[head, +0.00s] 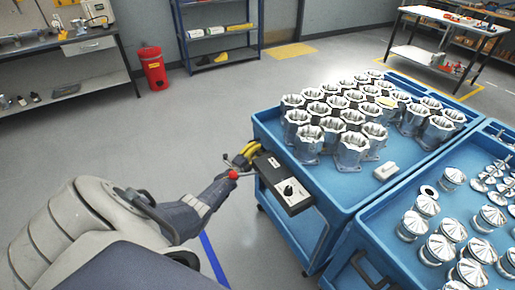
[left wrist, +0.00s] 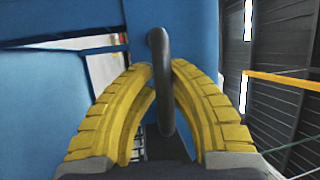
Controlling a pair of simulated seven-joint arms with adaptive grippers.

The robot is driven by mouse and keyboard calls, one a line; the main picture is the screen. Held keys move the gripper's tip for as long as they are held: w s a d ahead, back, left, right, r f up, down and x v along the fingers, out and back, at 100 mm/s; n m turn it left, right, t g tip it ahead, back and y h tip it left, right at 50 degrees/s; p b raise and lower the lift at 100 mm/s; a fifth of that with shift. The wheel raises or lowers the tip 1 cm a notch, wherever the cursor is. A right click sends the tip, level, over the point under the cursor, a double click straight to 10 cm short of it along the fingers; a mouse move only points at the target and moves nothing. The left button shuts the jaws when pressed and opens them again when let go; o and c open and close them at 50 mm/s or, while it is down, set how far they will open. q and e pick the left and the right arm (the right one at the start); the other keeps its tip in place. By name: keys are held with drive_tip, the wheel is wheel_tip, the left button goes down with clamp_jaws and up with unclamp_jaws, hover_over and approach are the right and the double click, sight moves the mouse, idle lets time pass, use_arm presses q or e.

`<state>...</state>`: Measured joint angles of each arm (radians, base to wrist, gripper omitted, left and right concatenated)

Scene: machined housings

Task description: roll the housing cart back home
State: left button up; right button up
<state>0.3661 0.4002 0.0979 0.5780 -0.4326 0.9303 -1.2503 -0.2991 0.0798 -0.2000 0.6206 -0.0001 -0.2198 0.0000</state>
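The housing cart (head: 335,195) is blue and stands right of centre in the head view, with many shiny metal housings (head: 352,148) upright on its top. My left gripper (head: 250,152) is at the cart's left end, beside that box. In the left wrist view its yellow fingers (left wrist: 162,72) close on both sides of a black handle bar (left wrist: 164,95), in front of the cart's blue panel (left wrist: 60,100). My right gripper is not in view.
A second blue cart (head: 383,232) with metal parts stands close against the housing cart's right side. Open grey floor (head: 190,130) lies to the left, with a blue floor line (head: 213,258). A red bin (head: 153,68) stands farther back.

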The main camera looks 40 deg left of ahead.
use_arm(q)
drive_tip(key=o, duration=0.6)
drive_tip(key=shift+s+f, duration=0.1)
drive_tip(key=shift+f, duration=0.05)
drive_tip(key=shift+o, duration=0.5)
drive_tip(key=s+f, duration=0.1)
drive_tip(key=s, duration=1)
drive_tip(key=shift+s+d+f, duration=0.2)
drive_tip(key=shift+s+f, duration=0.15)
drive_tip(key=shift+s, duration=0.05)
